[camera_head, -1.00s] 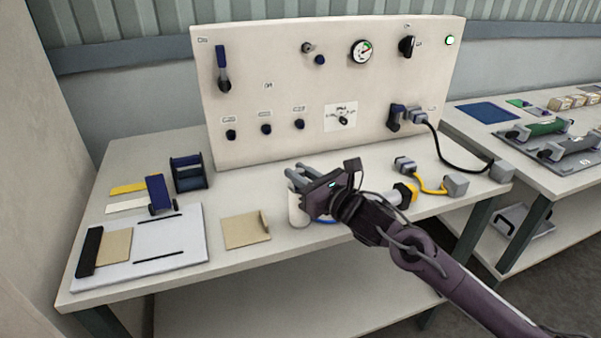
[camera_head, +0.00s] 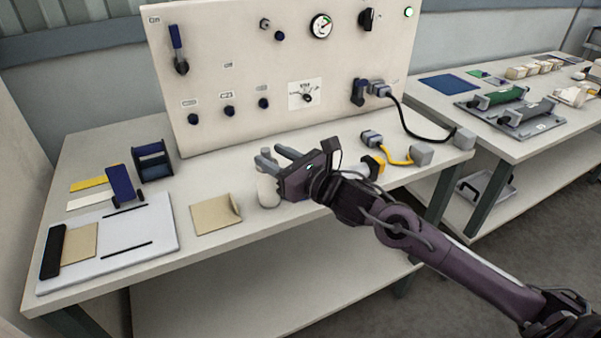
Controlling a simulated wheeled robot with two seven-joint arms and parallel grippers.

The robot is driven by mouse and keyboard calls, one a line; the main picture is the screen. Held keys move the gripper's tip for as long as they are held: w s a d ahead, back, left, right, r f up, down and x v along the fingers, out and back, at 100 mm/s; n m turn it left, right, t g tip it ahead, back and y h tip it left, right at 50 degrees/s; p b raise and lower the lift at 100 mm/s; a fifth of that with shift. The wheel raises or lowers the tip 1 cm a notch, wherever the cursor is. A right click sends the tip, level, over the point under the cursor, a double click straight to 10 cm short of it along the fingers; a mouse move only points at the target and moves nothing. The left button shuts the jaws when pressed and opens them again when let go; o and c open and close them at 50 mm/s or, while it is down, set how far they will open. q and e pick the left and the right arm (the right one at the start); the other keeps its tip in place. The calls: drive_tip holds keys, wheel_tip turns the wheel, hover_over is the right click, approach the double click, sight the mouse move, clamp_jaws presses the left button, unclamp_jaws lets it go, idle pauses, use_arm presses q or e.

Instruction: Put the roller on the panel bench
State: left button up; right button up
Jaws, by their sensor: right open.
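The panel bench (camera_head: 250,222) is the pale table with the upright control panel (camera_head: 210,70) at its back. A white cylinder (camera_head: 267,191) stands upright near its front edge. My right gripper (camera_head: 273,157) is open, its grey fingers above and just behind the cylinder's top; I cannot tell whether they touch it. Two roller-like cylinders lie in a grey tray on the right-hand table: a green one (camera_head: 500,97) and a grey one (camera_head: 525,113). I cannot tell which thing is the task's roller. My left gripper is not in view.
A white board (camera_head: 145,228), a blue stand (camera_head: 152,160), a blue tool (camera_head: 122,184) and a brown sheet (camera_head: 214,214) occupy the bench's left. Connectors with a yellow cable (camera_head: 398,161) and a black cable (camera_head: 425,118) lie at right. A gap separates the tables.

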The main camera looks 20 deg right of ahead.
drive_tip(key=b+v, duration=0.1)
drive_tip(key=v, duration=0.8)
drive_tip(key=shift+b, duration=0.4)
drive_tip(key=shift+s, duration=0.1)
drive_tip(key=shift+d, duration=0.1)
